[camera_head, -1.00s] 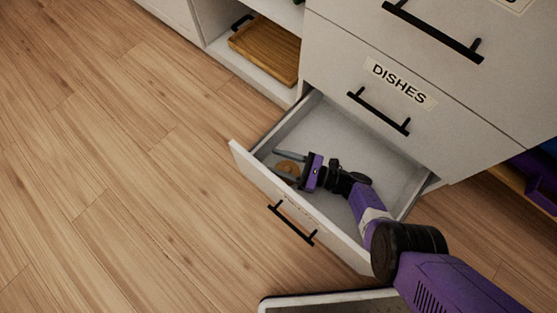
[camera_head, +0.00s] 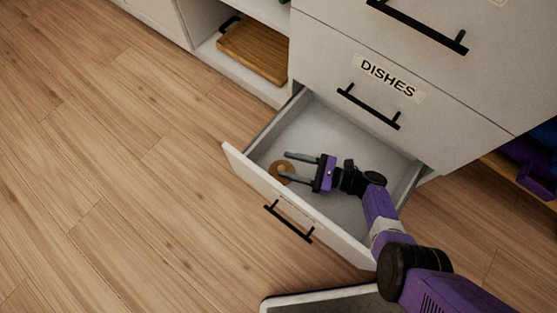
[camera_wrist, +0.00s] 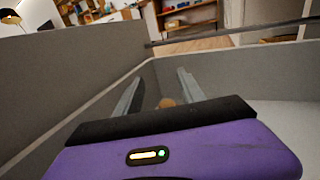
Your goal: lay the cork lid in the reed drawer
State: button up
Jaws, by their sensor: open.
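The cork lid (camera_head: 281,172) is a round tan disc with a lighter middle. It lies in the open lower drawer (camera_head: 335,137), near its left front corner. The label on that drawer's front is too small to read. My gripper (camera_head: 283,166) reaches into the drawer with its fingers apart, close over or beside the lid, and nothing is held. In the wrist view a small part of the lid (camera_wrist: 167,103) shows between the two fingers, and the rest is hidden by my gripper's body.
A closed drawer labelled DISHES (camera_head: 390,78) is right above the open one. A wooden board (camera_head: 254,49) lies on a shelf at the upper left. A light-topped, dark-edged object (camera_head: 330,303) stands at the bottom. The floor at left is clear.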

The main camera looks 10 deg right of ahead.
jog(key=shift+v, duration=0.9)
